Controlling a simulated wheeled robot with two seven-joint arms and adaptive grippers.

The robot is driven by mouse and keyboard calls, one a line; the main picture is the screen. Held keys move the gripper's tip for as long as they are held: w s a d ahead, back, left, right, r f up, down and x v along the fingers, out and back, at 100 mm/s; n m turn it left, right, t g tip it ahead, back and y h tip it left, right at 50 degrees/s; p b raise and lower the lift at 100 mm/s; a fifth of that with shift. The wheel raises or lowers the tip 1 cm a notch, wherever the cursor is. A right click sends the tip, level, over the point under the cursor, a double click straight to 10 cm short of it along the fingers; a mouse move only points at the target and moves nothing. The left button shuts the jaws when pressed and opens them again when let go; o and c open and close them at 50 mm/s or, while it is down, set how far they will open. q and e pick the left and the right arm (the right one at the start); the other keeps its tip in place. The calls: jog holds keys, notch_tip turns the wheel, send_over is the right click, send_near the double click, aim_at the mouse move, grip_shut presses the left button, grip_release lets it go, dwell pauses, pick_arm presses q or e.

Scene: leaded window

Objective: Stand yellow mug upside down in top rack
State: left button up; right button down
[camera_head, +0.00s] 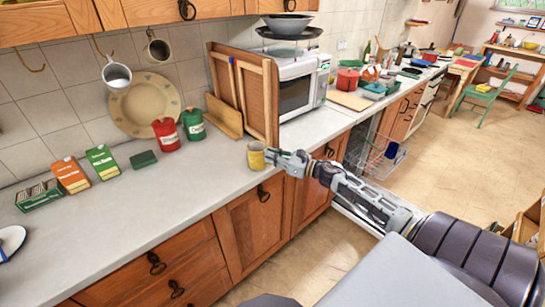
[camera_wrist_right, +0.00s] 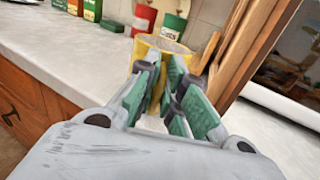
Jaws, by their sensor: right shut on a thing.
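The yellow mug (camera_head: 256,156) is at the front of the counter, upright, with its open rim facing up. My right gripper (camera_head: 273,156) reaches in from the right and is shut on the mug. In the right wrist view the mug (camera_wrist_right: 162,46) sits between the green-padded fingers (camera_wrist_right: 160,85). I cannot tell whether its base touches the counter. The dishwasher stands open right of the cabinets, with a wire rack (camera_head: 375,158) showing; a blue item (camera_head: 392,149) is at its right side. The rack's inside is partly hidden. My left gripper is not in view.
The grey counter (camera_head: 190,190) is clear around the mug's left. A wooden cabinet-like frame (camera_head: 262,100) and a microwave (camera_head: 300,85) stand behind. Red (camera_head: 166,134) and green (camera_head: 193,123) canisters stand by the wall, with several boxes further left. The floor (camera_head: 440,175) is open at right.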

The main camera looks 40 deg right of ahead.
jog(key=shift+f, duration=0.15)
jog(key=c, duration=1.5)
grip_release()
jog(key=shift+o, duration=0.2)
jog(key=shift+f, duration=0.1)
jog(key=shift+s, duration=0.15)
jog(key=v, duration=1.1)
jog(key=shift+s+d, duration=0.2)
jog(key=shift+s, duration=0.15)
